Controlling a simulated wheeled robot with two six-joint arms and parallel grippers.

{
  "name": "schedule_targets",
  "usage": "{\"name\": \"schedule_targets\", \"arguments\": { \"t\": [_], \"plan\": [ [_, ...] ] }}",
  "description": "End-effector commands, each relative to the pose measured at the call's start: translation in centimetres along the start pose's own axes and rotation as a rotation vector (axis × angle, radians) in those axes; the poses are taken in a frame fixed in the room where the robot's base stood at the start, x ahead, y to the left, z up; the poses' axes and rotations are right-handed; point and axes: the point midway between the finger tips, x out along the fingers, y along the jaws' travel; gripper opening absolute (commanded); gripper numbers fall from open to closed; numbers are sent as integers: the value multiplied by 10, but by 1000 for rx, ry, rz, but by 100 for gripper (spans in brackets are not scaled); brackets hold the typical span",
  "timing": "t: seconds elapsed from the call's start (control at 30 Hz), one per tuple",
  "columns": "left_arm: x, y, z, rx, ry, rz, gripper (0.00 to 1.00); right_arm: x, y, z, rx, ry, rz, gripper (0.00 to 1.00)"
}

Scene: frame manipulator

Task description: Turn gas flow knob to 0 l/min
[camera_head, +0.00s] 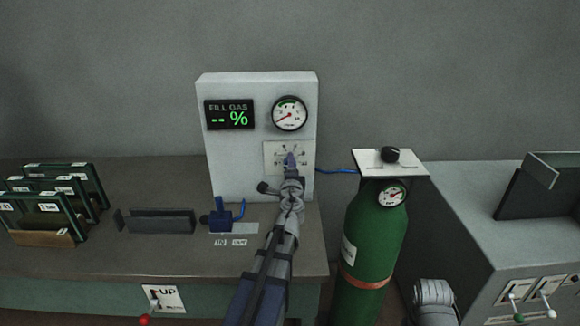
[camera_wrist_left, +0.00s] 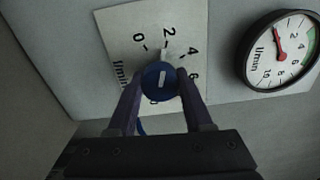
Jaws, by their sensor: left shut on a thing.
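The gas flow knob (camera_wrist_left: 160,81) is round and blue with a white pointer line. It sits on a white dial plate (camera_wrist_left: 120,30) printed with l/min and numbers including 0, 2, 4 and 6. The pointer line points up, roughly towards the 2. My left gripper (camera_wrist_left: 158,90) is shut on the knob, one dark finger on each side. In the head view, my left gripper (camera_head: 291,166) reaches the plate (camera_head: 272,151) on the front of the white fill gas panel (camera_head: 260,93) and hides much of the knob.
A round gauge (camera_head: 290,114) and a display (camera_head: 229,115) reading "-- %" are above the plate. A green gas cylinder (camera_head: 367,240) stands to the right, joined by a blue hose (camera_head: 337,171). A blue valve (camera_head: 221,216) stands on the bench left of my arm.

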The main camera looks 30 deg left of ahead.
Motion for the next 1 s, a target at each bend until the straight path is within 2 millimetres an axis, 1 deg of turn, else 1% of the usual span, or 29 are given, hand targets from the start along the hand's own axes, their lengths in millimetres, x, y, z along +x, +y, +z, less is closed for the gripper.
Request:
{"name": "schedule_targets", "arguments": {
  "t": [0.2, 0.5, 0.8, 1.0],
  "plan": [
    [-1, 0, 0, -206, -1, 0, 0, 0, 0, 0, 0, 0, 0, 50],
    [-1, 0, 0, -467, -1, 0, 0, 0, 0, 0, 0, 0, 0, 50],
    [-1, 0, 1, -646, -1, 0, 0, 0, 0, 0, 0, 0, 0, 50],
    [-1, 0, 1, -710, -1, 0, 0, 0, 0, 0, 0, 0, 0, 50]
  ]
}}
